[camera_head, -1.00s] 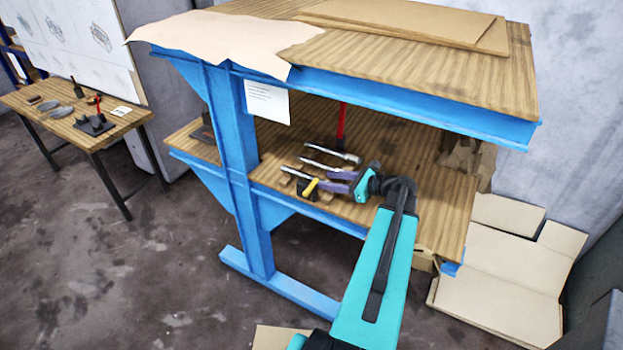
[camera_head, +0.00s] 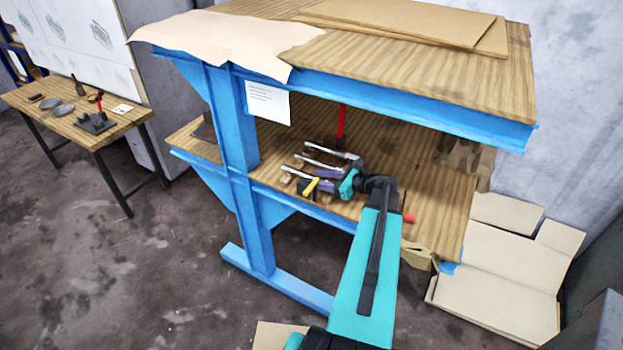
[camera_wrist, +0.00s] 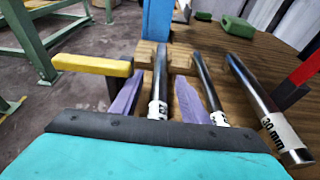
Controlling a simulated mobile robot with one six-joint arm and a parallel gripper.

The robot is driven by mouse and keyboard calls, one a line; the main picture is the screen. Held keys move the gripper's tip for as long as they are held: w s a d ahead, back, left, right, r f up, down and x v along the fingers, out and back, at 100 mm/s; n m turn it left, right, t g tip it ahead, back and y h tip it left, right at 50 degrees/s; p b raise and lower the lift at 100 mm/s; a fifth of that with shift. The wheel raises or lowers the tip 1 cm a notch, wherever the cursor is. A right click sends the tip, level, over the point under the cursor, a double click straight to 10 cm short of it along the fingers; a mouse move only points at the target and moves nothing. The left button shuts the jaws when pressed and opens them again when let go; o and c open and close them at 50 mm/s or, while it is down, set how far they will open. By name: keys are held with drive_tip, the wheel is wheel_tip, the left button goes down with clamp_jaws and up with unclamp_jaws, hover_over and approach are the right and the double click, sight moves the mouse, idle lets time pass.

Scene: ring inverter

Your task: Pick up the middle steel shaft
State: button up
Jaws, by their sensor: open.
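Three steel shafts lie side by side on wooden blocks. In the wrist view the left shaft (camera_wrist: 160,85) and the middle shaft (camera_wrist: 207,82) carry partly hidden white labels; the right shaft (camera_wrist: 262,105) reads "30 mm". In the head view the middle shaft (camera_head: 319,163) lies between the far shaft (camera_head: 332,149) and the near shaft (camera_head: 296,172). My gripper (camera_wrist: 158,77) is open with purple fingers. In the wrist view the left shaft shows between the fingers, and the middle shaft lies just right of the right finger. I cannot tell finger height or contact.
The shafts are on the lower shelf of a blue-framed bench (camera_head: 240,140), under its upper wooden top (camera_head: 420,60). A yellow-handled tool (camera_wrist: 90,64) is left of the fingers. A red bar (camera_head: 341,122) stands behind the shafts.

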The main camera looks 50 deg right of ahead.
clamp_jaws()
drive_tip(key=shift+r, duration=0.1)
idle(1.2)
